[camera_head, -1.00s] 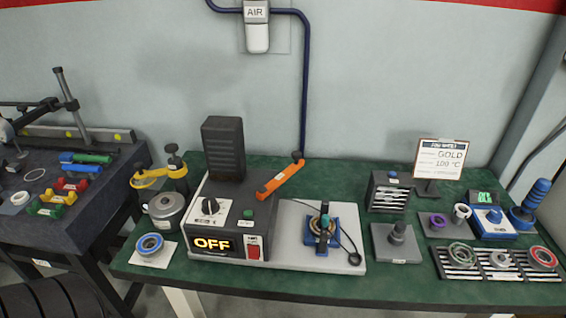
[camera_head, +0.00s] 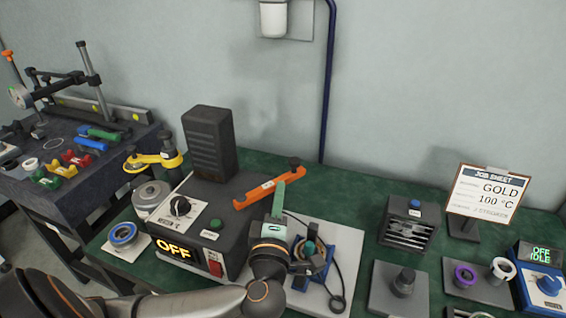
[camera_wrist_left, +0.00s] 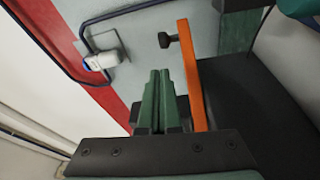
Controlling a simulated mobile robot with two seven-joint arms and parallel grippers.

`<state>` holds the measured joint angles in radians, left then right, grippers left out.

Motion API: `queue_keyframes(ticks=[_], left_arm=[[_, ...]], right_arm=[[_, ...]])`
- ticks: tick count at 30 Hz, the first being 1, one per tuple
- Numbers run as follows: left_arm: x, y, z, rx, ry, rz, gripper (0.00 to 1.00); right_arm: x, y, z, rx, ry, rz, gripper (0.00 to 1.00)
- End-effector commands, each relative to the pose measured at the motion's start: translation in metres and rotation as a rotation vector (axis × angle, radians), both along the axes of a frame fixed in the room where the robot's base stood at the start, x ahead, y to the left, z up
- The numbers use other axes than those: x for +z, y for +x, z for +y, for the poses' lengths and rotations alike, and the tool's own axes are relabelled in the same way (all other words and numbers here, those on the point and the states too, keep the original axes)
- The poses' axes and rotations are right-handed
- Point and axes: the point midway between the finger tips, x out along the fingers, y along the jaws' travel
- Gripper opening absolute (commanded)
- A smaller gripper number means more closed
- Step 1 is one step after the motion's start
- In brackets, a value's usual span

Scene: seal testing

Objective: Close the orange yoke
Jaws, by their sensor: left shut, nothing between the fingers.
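The orange yoke (camera_head: 268,187) is a straight bar with a dark knob at its far right end. It slants upward to the right over the back of the dark control box (camera_head: 225,195). My left gripper (camera_head: 279,188) has green fingers pressed together and empty, pointing up just in front of the bar's right half. In the left wrist view the yoke (camera_wrist_left: 194,80) stands right of my shut fingers (camera_wrist_left: 160,75), with a visible gap near the tips. Whether the fingers touch the bar lower down I cannot tell. My right gripper is not in view.
A blue fixture (camera_head: 312,262) with a cable sits on the light plate (camera_head: 345,245), partly behind my left arm. A tall black finned block (camera_head: 208,142) stands behind the box. A vented box (camera_head: 408,225) and the job sheet (camera_head: 488,190) stand right. The box display reads OFF.

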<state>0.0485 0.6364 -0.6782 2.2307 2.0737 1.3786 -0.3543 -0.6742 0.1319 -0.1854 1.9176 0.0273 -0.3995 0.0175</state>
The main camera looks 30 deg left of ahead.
Motion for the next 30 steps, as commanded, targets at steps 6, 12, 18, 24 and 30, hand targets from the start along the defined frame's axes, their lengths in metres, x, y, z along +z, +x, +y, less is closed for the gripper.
queue_keyframes(ticks=[6,12,18,24,30], left_arm=[[-0.003,0.012,0.01,0.013,-0.01,0.021,0.0],[0.0,0.044,0.028,0.014,-0.01,0.017,0.0],[0.001,0.073,0.043,0.014,-0.012,0.018,0.0],[0.0,0.086,0.05,0.012,-0.013,0.021,0.0],[0.0,0.087,0.05,0.01,-0.014,0.021,0.0]], right_arm=[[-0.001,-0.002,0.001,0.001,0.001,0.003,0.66],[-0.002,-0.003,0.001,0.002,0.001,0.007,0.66],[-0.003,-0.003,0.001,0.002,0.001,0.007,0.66],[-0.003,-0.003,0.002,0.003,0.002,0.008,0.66],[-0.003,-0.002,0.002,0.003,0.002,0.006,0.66]])
